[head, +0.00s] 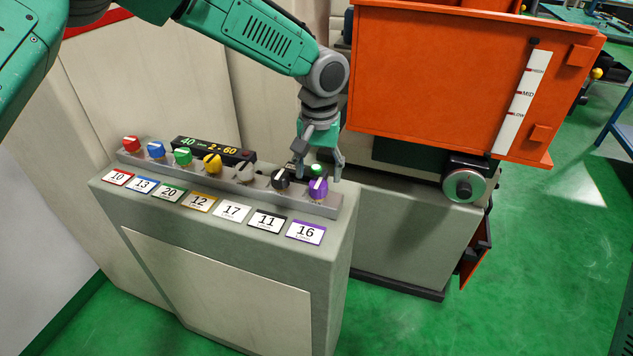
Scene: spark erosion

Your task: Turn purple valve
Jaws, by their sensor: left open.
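The purple valve (318,188) is a small knob with a pale pointer line, at the right end of a row of coloured knobs on the console. A card reading 16 (305,232) lies in front of it. My left gripper (318,174) is open above and just behind the purple valve, fingers pointing down, one on each side near it. I cannot tell whether the fingers touch the valve. A green button (316,170) shows between the fingers, behind the valve. My right gripper is not in view.
The black knob (280,180) sits close left of the purple one, with grey, yellow, green, blue and red knobs further left. A dark display (213,149) stands behind the row. An orange tank (440,80) stands to the right. Green floor is clear at lower right.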

